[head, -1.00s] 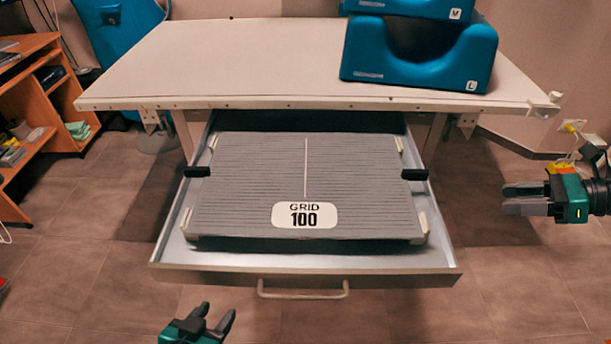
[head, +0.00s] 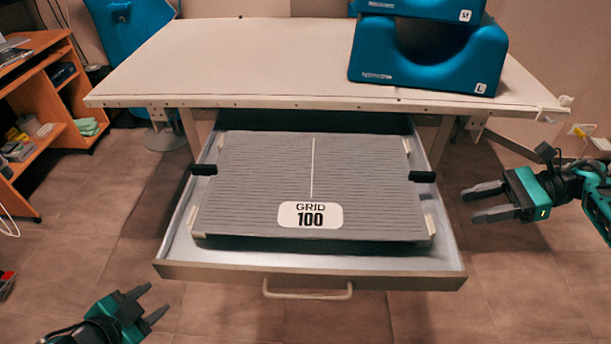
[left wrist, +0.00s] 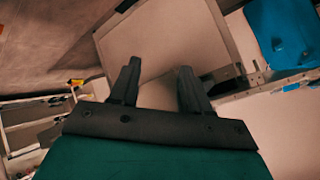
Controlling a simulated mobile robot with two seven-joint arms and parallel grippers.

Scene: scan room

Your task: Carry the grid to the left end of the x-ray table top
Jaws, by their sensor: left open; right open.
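The grid (head: 260,180) is a flat grey striped panel labelled GRID 100, with a black grip on its left and right sides. It lies in the pulled-out drawer (head: 310,272) under the x-ray table top (head: 240,60). The left end of the table top is bare. My left gripper (head: 148,302) is open and empty, low in front and to the left of the drawer. In the left wrist view its two fingers (left wrist: 158,85) are apart with nothing between them. My right gripper (head: 474,203) is open and empty, just right of the drawer, its fingers pointing left.
Blue positioning cushions (head: 430,58) stand stacked on the right part of the table top. An orange wooden shelf unit (head: 45,105) stands at the left. A blue padded item (head: 130,50) stands behind the table's left end. Floor left of the drawer is clear.

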